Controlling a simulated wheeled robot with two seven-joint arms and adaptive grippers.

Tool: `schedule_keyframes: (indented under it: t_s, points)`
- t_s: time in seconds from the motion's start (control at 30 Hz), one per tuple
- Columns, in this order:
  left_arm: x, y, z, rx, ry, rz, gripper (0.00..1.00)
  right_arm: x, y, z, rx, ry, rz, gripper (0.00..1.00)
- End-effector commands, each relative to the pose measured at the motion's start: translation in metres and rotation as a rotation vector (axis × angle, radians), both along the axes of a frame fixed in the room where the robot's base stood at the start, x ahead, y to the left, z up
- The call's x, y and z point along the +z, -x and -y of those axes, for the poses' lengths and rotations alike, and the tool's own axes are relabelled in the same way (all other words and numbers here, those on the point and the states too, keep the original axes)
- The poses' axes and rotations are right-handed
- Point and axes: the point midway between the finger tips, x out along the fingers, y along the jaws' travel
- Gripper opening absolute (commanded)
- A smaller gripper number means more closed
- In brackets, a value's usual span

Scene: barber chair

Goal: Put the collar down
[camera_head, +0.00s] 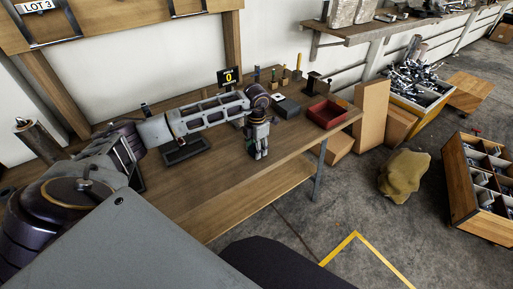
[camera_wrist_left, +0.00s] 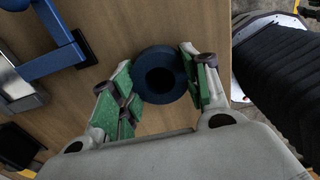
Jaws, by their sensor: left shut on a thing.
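The collar (camera_wrist_left: 160,75) is a dark blue ring with a round hole. In the left wrist view it sits between the green-padded fingers of my left gripper (camera_wrist_left: 160,90), which is shut on it. Below the collar in that view is the brown wooden bench top. In the head view my left gripper (camera_head: 258,152) points down over the front part of the wooden bench (camera_head: 215,185). The collar is too small or hidden to make out there. I cannot tell whether the collar touches the bench. My right gripper is not in view.
On the bench are a dark tray (camera_head: 186,150), a red bin (camera_head: 326,113), a dark box (camera_head: 286,108) and a small display reading 0 (camera_head: 230,77). A blue frame (camera_wrist_left: 50,55) shows at the left in the wrist view. Bare bench lies around the gripper.

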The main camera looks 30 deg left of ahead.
Motion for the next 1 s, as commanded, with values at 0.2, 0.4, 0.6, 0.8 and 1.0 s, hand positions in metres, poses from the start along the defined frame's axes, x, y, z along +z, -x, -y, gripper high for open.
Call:
schedule_keyframes:
  t_s: [0.2,0.4,0.6,0.8,1.0]
  points:
    - [-0.0005,-0.0001,0.0000,0.000,0.000,0.000,0.23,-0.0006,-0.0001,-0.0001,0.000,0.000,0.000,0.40]
    - [-0.0025,0.0000,-0.0001,0.000,0.000,0.000,0.50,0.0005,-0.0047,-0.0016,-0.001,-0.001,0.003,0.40]
    - [-0.0022,0.0000,-0.0001,0.000,0.000,0.000,0.67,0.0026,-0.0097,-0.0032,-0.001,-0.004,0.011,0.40]
    - [-0.0023,0.0001,-0.0001,0.000,0.000,0.000,0.67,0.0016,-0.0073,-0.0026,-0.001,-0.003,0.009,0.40]
    - [-0.0003,0.0001,-0.0001,0.000,0.000,0.000,0.67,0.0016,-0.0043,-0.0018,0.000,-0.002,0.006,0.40]
